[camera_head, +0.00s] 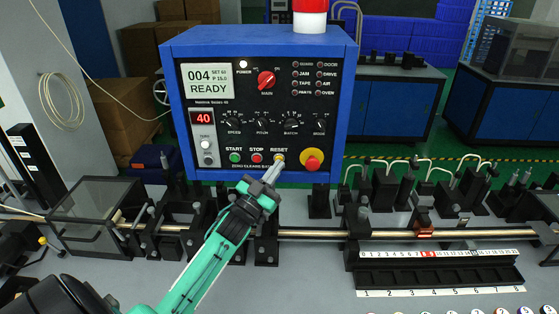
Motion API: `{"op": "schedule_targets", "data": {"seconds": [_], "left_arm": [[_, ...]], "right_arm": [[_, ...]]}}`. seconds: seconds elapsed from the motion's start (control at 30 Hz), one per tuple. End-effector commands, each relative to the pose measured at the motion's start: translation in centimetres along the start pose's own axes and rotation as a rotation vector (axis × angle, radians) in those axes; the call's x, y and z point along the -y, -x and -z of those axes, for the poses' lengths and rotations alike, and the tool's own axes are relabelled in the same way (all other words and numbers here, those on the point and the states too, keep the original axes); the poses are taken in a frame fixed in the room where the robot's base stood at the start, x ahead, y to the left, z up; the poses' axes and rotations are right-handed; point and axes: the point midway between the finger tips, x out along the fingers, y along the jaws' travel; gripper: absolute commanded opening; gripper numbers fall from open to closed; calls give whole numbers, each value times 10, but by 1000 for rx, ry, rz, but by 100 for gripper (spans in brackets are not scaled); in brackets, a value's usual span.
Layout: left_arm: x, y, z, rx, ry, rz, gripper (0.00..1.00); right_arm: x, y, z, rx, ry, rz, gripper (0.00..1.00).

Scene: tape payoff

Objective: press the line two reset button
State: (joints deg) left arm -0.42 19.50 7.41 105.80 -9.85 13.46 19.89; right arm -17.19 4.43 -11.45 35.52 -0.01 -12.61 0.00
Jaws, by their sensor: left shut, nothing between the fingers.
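A blue-framed control panel (221,173) stands at the middle, its display reading "004 READY". Along its lower edge are a green START button (235,157), a red STOP button (257,157) and a yellow RESET button (279,157). My left gripper (275,168) is shut and empty, its tips at the RESET button. The fingertips overlap the button's lower part; I cannot tell whether they touch it or press it in. My right gripper is not in view.
A large red emergency knob on a yellow base (312,160) sits close right of RESET. A metal rail (310,233) with black fixtures runs across below the panel. A clear-lidded box (95,218) stands at left. A numbered black rack (435,275) lies at lower right.

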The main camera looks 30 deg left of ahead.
Motion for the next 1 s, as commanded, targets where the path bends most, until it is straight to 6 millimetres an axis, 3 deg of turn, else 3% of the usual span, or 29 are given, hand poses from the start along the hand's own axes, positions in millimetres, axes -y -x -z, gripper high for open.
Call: {"op": "schedule_targets", "data": {"seconds": [0.37, 1.0], "left_arm": [[-3, 4, 3, 0, 0, 0, 0], [-31, 42, 32, -1, 0, 0, 0]], "right_arm": [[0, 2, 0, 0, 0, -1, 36], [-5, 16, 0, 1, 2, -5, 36]]}}
